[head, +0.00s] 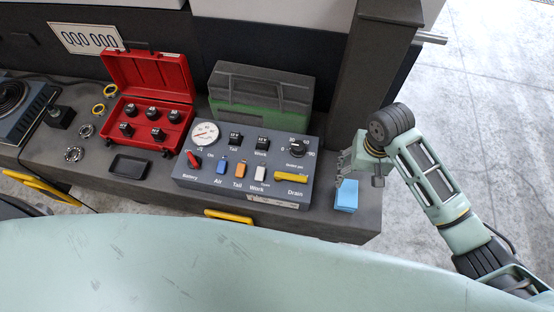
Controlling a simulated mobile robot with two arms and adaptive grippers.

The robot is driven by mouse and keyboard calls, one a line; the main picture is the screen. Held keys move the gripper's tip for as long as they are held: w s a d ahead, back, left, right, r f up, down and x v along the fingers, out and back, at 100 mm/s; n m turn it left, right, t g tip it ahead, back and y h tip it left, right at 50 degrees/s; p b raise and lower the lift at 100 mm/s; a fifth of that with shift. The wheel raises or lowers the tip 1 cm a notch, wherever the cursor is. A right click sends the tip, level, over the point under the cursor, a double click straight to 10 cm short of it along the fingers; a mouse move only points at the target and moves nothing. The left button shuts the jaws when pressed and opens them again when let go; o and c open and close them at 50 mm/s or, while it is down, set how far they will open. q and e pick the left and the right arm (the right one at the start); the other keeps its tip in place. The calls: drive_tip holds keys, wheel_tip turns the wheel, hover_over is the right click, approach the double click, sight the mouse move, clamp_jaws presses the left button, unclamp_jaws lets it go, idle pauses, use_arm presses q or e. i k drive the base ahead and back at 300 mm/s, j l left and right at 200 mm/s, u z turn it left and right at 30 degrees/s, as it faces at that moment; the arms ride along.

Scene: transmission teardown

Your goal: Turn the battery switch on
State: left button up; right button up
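The red battery switch (193,159) is at the left end of the grey control panel (214,180), above the label "Battery" and below a round white gauge (204,134). Its lever looks slanted, but I cannot tell its on or off state. My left gripper is not in view.
The panel also carries blue, orange and white switches, a yellow drain handle (291,177) and a dial (298,149). An open red case (149,75) with several black knobs stands left of it. A green case (262,95) stands behind.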

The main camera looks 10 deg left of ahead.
sight(194, 162)
drive_tip(key=u, duration=1.3)
